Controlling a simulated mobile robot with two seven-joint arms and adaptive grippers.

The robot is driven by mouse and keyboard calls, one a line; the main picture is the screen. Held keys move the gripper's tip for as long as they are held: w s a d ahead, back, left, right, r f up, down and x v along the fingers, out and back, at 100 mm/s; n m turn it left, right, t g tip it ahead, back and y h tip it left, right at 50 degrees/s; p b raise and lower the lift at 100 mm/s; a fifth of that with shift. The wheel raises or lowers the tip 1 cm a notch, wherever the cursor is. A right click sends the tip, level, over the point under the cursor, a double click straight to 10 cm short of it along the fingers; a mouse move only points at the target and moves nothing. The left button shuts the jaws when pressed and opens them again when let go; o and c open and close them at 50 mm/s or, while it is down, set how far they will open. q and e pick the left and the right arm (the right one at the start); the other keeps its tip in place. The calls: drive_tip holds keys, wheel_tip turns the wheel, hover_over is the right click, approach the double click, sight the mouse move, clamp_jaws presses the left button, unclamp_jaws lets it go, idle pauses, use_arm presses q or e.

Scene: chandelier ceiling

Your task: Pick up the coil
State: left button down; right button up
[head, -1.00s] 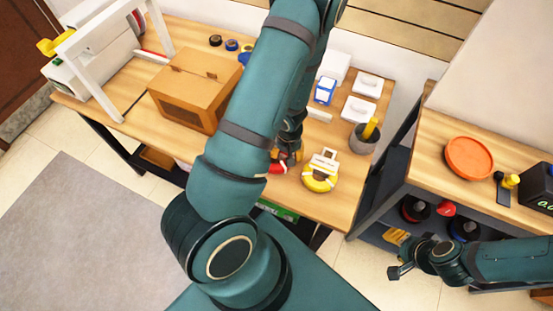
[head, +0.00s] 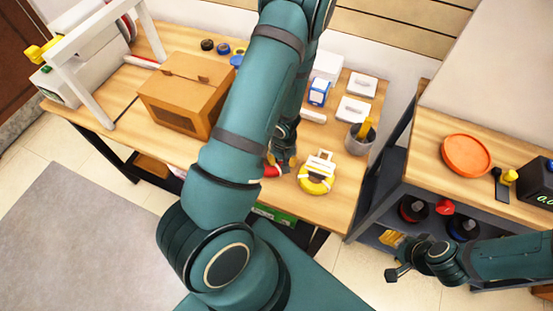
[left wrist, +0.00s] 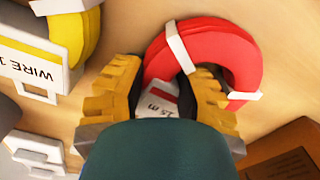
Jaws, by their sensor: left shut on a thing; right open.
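A red coil (left wrist: 222,50) with white ties and a white label fills the upper middle of the left wrist view. My left gripper (left wrist: 160,85) is shut on it, with its yellow ribbed fingers on either side of the coil's near part. In the head view the red coil (head: 271,170) shows only as a small patch, mostly hidden by my left arm. My left gripper (head: 283,160) is low at the table there. A yellow coil (head: 314,181) with a white tag lies just to the right; it also shows in the left wrist view (left wrist: 77,32). My right gripper (head: 398,272) is open and empty.
The wooden table (head: 338,200) holds a brown box (head: 183,95), a dark cup (head: 358,140), white cards and tape rolls. A second shelf (head: 425,140) at right carries an orange dish (head: 466,154). The brown box stands close to my left arm.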

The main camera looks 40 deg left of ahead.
use_arm(q)
wheel_tip(320, 180, up, 9)
drive_tip(key=p, duration=0.6)
drive_tip(key=shift+r, duration=0.5)
